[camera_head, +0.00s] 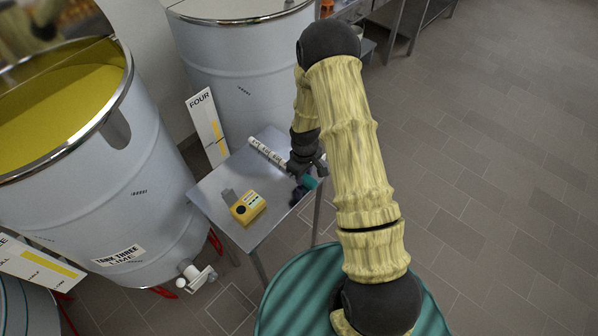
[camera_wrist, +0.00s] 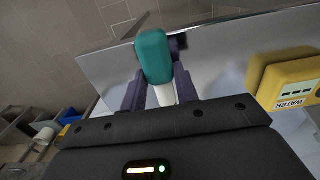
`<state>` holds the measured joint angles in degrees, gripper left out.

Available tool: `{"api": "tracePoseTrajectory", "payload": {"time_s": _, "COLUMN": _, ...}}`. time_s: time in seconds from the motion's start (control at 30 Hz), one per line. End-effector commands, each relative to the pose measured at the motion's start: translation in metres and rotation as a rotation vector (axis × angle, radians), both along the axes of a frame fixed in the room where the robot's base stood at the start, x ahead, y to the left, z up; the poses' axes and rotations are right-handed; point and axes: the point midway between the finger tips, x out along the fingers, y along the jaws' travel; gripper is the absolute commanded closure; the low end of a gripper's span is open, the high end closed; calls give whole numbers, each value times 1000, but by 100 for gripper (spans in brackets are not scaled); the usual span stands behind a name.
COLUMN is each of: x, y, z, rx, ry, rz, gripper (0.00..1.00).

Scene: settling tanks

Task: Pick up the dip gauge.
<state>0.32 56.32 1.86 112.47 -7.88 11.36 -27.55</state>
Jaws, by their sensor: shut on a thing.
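The dip gauge is a white stick with dark marks (camera_head: 266,152) and a teal end (camera_head: 310,182). It lies across the far right part of the small metal table (camera_head: 228,184), its teal end by the right edge. In the wrist view the teal end (camera_wrist: 153,55) stands out past my fingers, with some white shaft (camera_wrist: 165,94) between them. My gripper (camera_head: 301,172) is shut on the gauge near the teal end; its dark fingers (camera_wrist: 159,80) flank the shaft in the wrist view. I cannot tell whether the gauge touches the table.
A yellow box (camera_head: 248,208), labelled WATER in the wrist view (camera_wrist: 290,80), sits on the table's near part. Large grey tanks (camera_head: 95,180) (camera_head: 245,75) stand left of and behind the table. A board marked FOUR (camera_head: 207,125) stands behind it. Tiled floor at right is clear.

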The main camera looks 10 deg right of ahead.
Motion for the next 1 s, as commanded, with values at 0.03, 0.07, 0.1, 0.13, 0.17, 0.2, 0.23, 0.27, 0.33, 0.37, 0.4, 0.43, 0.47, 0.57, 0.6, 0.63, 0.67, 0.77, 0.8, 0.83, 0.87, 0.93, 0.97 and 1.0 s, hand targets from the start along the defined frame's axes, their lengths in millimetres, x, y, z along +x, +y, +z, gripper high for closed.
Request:
{"api": "tracePoseTrajectory", "payload": {"time_s": 0.03, "x": 1, "y": 0, "z": 3, "rx": 0, "ry": -2, "rz": 0, "gripper": 93}}
{"api": "tracePoseTrajectory", "payload": {"time_s": 0.07, "x": 1, "y": 0, "z": 6, "rx": 0, "ry": -2, "rz": 0, "gripper": 93}}
{"api": "tracePoseTrajectory", "payload": {"time_s": 0.1, "x": 1, "y": 0, "z": 10, "rx": 0, "ry": -4, "rz": 0, "gripper": 93}}
{"api": "tracePoseTrajectory", "payload": {"time_s": 0.13, "x": 1, "y": 0, "z": 13, "rx": 1, "ry": -4, "rz": 0, "gripper": 93}}
{"api": "tracePoseTrajectory", "payload": {"time_s": 0.17, "x": 1, "y": 0, "z": 17, "rx": 0, "ry": -4, "rz": 0, "gripper": 93}}
{"api": "tracePoseTrajectory", "payload": {"time_s": 0.2, "x": 1, "y": 0, "z": 23, "rx": 0, "ry": -5, "rz": 0, "gripper": 93}}
{"api": "tracePoseTrajectory", "payload": {"time_s": 0.23, "x": 1, "y": 0, "z": 27, "rx": 1, "ry": -6, "rz": 0, "gripper": 93}}
{"api": "tracePoseTrajectory", "payload": {"time_s": 0.27, "x": 2, "y": 0, "z": 33, "rx": 1, "ry": -6, "rz": 0, "gripper": 93}}
{"api": "tracePoseTrajectory", "payload": {"time_s": 0.33, "x": 1, "y": 0, "z": 45, "rx": 1, "ry": -6, "rz": 0, "gripper": 93}}
{"api": "tracePoseTrajectory", "payload": {"time_s": 0.37, "x": 1, "y": 0, "z": 50, "rx": 0, "ry": -5, "rz": 0, "gripper": 93}}
{"api": "tracePoseTrajectory", "payload": {"time_s": 0.4, "x": 2, "y": 0, "z": 58, "rx": 1, "ry": -7, "rz": 0, "gripper": 93}}
{"api": "tracePoseTrajectory", "payload": {"time_s": 0.43, "x": 1, "y": 0, "z": 63, "rx": 1, "ry": -6, "rz": -1, "gripper": 93}}
{"api": "tracePoseTrajectory", "payload": {"time_s": 0.47, "x": 1, "y": 0, "z": 68, "rx": 0, "ry": -7, "rz": -1, "gripper": 93}}
{"api": "tracePoseTrajectory", "payload": {"time_s": 0.57, "x": 1, "y": 0, "z": 82, "rx": 0, "ry": -5, "rz": -1, "gripper": 93}}
{"api": "tracePoseTrajectory", "payload": {"time_s": 0.6, "x": 1, "y": 0, "z": 87, "rx": 0, "ry": -4, "rz": -1, "gripper": 93}}
{"api": "tracePoseTrajectory", "payload": {"time_s": 0.63, "x": 1, "y": 0, "z": 90, "rx": 0, "ry": -4, "rz": -1, "gripper": 93}}
{"api": "tracePoseTrajectory", "payload": {"time_s": 0.67, "x": 1, "y": 0, "z": 92, "rx": 0, "ry": -4, "rz": 0, "gripper": 93}}
{"api": "tracePoseTrajectory", "payload": {"time_s": 0.77, "x": 0, "y": 0, "z": 96, "rx": 1, "ry": -1, "rz": 0, "gripper": 93}}
{"api": "tracePoseTrajectory", "payload": {"time_s": 0.8, "x": 0, "y": 0, "z": 97, "rx": 1, "ry": -1, "rz": 1, "gripper": 93}}
{"api": "tracePoseTrajectory", "payload": {"time_s": 0.83, "x": 0, "y": 0, "z": 97, "rx": 1, "ry": -1, "rz": 1, "gripper": 93}}
{"api": "tracePoseTrajectory", "payload": {"time_s": 0.87, "x": 0, "y": 0, "z": 97, "rx": 0, "ry": 0, "rz": 1, "gripper": 93}}
{"api": "tracePoseTrajectory", "payload": {"time_s": 0.93, "x": 0, "y": 0, "z": 97, "rx": 0, "ry": 0, "rz": 1, "gripper": 93}}
{"api": "tracePoseTrajectory", "payload": {"time_s": 0.97, "x": 0, "y": 0, "z": 97, "rx": 0, "ry": 0, "rz": 1, "gripper": 93}}
{"api": "tracePoseTrajectory", "payload": {"time_s": 1.0, "x": 0, "y": 0, "z": 97, "rx": 0, "ry": 0, "rz": 1, "gripper": 93}}
